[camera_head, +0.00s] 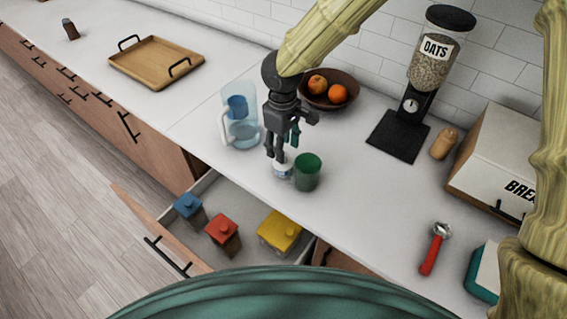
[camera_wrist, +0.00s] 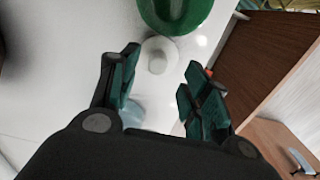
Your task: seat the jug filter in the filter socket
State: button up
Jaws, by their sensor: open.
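The jug filter (camera_head: 283,170), small and white with a bluish band, stands on the counter below my gripper (camera_head: 279,157). In the wrist view, the filter's round white top (camera_wrist: 158,56) lies just beyond and between the spread fingertips of my gripper (camera_wrist: 160,70). My gripper is open and nothing is clamped in it. The clear jug (camera_head: 243,136) with a white handle stands to the left. The blue filter socket (camera_head: 237,107) shows inside its upper part. A pale bluish patch between the fingers in the wrist view is unclear.
A green cup (camera_head: 308,168) stands right beside the filter. The open drawer (camera_head: 187,234) below holds blue, red and yellow-topped canisters. A fruit bowl (camera_head: 345,101) and an oats dispenser (camera_head: 430,80) stand behind. The counter between the jug and the wooden tray (camera_head: 150,72) is clear.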

jog(key=shift+w+f+p, duration=0.15)
jog(key=shift+f+p, duration=0.8)
jog(key=shift+f, duration=1.35)
grip_shut()
